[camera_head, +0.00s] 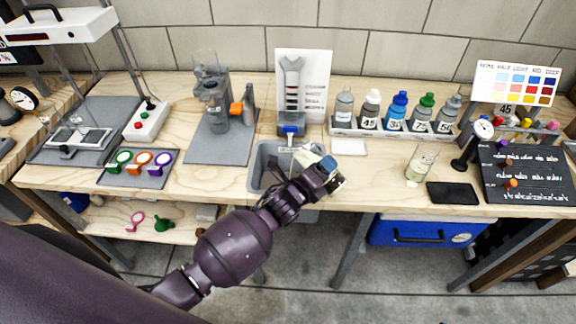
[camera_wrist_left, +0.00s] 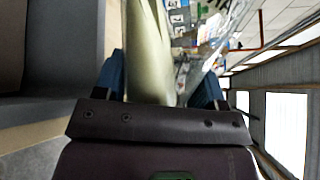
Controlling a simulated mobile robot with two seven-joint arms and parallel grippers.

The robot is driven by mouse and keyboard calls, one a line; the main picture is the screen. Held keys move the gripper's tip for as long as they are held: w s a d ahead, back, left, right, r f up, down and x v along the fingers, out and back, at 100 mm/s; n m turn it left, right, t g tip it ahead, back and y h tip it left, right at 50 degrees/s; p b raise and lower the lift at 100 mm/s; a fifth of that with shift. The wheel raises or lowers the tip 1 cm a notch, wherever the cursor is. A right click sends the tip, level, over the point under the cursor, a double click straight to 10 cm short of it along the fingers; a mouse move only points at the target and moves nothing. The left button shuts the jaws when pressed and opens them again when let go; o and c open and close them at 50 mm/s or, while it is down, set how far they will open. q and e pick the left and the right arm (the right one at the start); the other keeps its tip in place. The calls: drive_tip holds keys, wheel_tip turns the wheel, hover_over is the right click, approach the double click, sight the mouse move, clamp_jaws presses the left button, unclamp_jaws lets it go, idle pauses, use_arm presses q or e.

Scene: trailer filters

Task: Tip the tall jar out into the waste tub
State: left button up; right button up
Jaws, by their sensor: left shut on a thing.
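My left gripper (camera_head: 322,170) is over the bench's front edge, at the right side of the grey waste tub (camera_head: 256,164). In the left wrist view its blue fingers (camera_wrist_left: 158,88) are shut on the tall jar (camera_wrist_left: 150,45), a clear vessel with a pale yellow-green filling. In the head view only a pale bit of the jar (camera_head: 308,156) shows beyond the fingers; the hand hides the rest, so its tilt is hard to tell. The tub is set in the bench below a blue-ended tap. My right gripper is not in view.
A glass beaker (camera_head: 421,163) with pale contents stands on the right, near a black slab (camera_head: 452,192) and a dial stand (camera_head: 474,143). Several bottles (camera_head: 395,112) stand in a rack behind. A grey stand (camera_head: 213,108) with clear vessels is left of the tub.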

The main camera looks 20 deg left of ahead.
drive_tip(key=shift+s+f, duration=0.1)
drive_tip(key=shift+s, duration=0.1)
use_arm(q)
drive_tip(key=shift+n, duration=0.3)
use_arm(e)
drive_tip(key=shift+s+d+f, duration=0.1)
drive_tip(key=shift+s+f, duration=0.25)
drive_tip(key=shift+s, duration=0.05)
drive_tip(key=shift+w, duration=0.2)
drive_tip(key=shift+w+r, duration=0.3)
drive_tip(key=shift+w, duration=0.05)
use_arm(q)
drive_tip(key=shift+w+a+n, duration=0.1)
drive_tip(key=shift+n, duration=0.2)
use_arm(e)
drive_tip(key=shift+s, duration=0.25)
use_arm(q)
drive_tip(key=shift+a, duration=0.1)
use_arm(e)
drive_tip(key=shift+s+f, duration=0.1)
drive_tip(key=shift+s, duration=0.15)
use_arm(q)
drive_tip(key=shift+a, duration=0.1)
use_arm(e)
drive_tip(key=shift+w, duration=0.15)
